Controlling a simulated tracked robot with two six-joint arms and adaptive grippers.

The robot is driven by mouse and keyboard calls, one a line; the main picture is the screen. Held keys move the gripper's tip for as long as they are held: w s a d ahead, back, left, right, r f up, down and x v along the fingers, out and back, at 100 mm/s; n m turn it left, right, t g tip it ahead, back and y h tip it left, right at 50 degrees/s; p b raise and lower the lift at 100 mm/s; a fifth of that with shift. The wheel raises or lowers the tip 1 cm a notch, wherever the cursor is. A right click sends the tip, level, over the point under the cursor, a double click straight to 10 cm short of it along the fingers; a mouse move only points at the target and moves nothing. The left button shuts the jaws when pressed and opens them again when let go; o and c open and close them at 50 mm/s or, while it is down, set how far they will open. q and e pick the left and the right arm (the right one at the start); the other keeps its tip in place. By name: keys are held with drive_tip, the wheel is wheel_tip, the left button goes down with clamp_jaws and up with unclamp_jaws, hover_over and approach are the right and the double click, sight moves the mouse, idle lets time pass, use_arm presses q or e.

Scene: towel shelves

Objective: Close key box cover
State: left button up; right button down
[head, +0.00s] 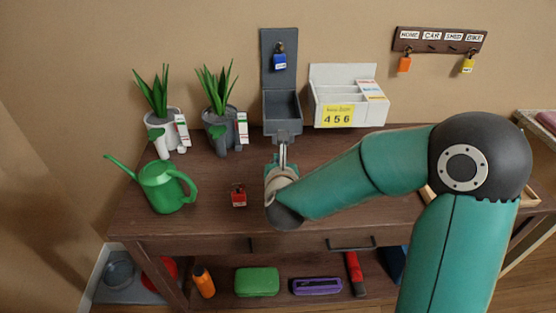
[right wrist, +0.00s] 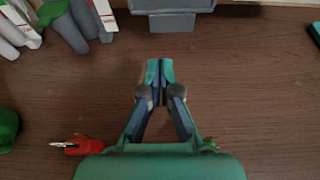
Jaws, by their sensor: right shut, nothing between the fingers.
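The grey key box (head: 281,107) stands at the back of the table against the wall. The box's lower front (right wrist: 172,20) shows at the top of the right wrist view. My right gripper (head: 283,153) is just in front of the box, below its front edge. In the right wrist view the fingers (right wrist: 160,68) are together and empty, apart from the box. My left gripper is in neither view.
A red key tag (head: 238,196) lies on the table left of my right gripper. Two potted plants (head: 219,112) and a green watering can (head: 165,187) stand to the left. A white organizer (head: 316,100) is close on the box's right. A key rack (head: 440,42) hangs on the wall.

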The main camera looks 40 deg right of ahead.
drive_tip(key=p+x, duration=0.1)
drive_tip(key=x, duration=0.6)
drive_tip(key=shift+w+d+f, duration=0.15)
drive_tip(key=shift+w+f, duration=0.05)
drive_tip(key=shift+w, duration=0.05)
drive_tip(key=shift+r, duration=0.15)
